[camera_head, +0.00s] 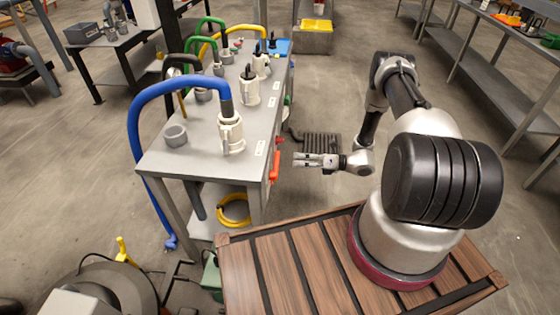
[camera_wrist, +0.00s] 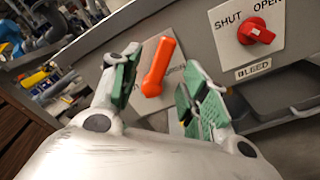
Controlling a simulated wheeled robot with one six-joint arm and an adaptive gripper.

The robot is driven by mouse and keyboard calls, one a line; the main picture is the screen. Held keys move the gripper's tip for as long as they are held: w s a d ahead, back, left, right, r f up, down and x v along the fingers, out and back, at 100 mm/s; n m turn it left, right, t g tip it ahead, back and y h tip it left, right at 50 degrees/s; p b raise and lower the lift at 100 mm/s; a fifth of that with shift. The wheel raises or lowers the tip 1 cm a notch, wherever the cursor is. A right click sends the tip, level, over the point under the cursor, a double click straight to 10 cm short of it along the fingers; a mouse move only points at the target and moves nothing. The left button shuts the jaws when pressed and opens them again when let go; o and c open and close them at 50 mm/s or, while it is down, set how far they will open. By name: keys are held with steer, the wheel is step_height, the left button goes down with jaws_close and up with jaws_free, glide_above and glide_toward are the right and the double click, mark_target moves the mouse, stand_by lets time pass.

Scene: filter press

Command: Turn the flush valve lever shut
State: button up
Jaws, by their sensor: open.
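An orange lever (camera_wrist: 158,67) is mounted on a plate on the bench's side panel. In the wrist view it stands near upright, its top leaning right. It also shows in the head view (camera_head: 275,166) on the bench's right side. My gripper (camera_wrist: 161,72) is open, with one green-padded finger on each side of the lever in the picture. I cannot tell whether either finger touches it. In the head view my gripper (camera_head: 299,160) is level with the lever, just to its right. The lettering on the plate is mostly hidden by the lever and a finger.
A red knob (camera_wrist: 256,31) on a plate marked SHUT and OPEN, labelled BLEED, sits right of the lever. The bench top (camera_head: 196,150) carries pale fittings and a blue hose (camera_head: 165,87). A dark ribbed object (camera_head: 322,143) lies beyond my gripper. Floor right of the bench is largely open.

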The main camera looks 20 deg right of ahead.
mark_target(275, 166)
steer(key=x, duration=0.7)
steer(key=shift+a+f+m+t, duration=0.3)
steer(key=shift+a+f, duration=0.05)
steer(key=shift+f, duration=0.05)
steer(key=shift+w, duration=0.15)
jaws_close()
